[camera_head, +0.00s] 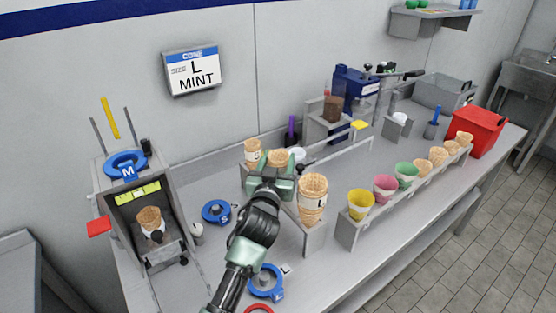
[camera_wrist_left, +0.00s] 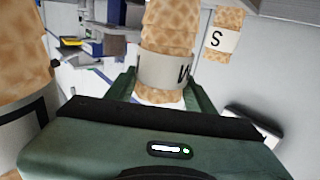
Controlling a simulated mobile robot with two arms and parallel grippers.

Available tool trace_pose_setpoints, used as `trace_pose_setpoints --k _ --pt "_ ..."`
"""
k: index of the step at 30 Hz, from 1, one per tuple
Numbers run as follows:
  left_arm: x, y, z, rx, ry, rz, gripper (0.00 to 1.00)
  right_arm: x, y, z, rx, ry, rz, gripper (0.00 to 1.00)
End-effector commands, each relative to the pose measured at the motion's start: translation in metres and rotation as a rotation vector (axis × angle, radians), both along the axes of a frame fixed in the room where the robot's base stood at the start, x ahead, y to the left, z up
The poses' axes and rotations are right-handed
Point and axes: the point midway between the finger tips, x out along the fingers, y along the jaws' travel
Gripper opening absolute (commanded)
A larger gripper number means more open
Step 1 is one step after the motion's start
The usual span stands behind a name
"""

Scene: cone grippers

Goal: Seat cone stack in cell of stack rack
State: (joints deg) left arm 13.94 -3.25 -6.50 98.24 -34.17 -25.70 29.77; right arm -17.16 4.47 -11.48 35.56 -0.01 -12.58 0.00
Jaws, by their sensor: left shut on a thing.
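A grey stack rack (camera_head: 314,239) stands near the middle of the bench. A cone stack with an L band (camera_head: 312,199) is at its near end, and one with an S band (camera_head: 253,152) is at its far end. My left gripper (camera_head: 274,178) is between these two, shut on a third cone stack (camera_head: 279,158) of waffle cones. In the left wrist view this held stack (camera_wrist_left: 166,45) stands between the fingers, with a white band bearing a partly hidden letter. The S stack (camera_wrist_left: 221,35) shows beyond it. My gripper hides whether the held stack touches its cell.
A cone dispenser box (camera_head: 150,195) stands at the left, with blue rings (camera_head: 216,211) on the bench near it. A long rack (camera_head: 372,228) of coloured cups and cones lies to the right. A red bin (camera_head: 480,130) is at the far right.

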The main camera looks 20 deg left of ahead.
Motion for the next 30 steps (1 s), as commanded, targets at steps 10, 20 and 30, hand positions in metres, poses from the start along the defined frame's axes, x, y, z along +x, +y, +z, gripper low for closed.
trace_pose_setpoints --k 10,20,30 --pt "0.000 0.000 0.000 0.000 0.000 0.000 0.79 0.000 0.000 0.000 0.000 0.001 0.000 0.36" --pt "-0.016 -0.002 -0.003 -0.001 0.001 0.000 0.79 0.000 0.000 -0.004 0.000 0.001 0.000 0.36" --pt "-0.069 -0.009 -0.002 -0.001 0.000 0.000 0.79 -0.001 -0.002 -0.015 -0.002 0.002 0.000 0.36"
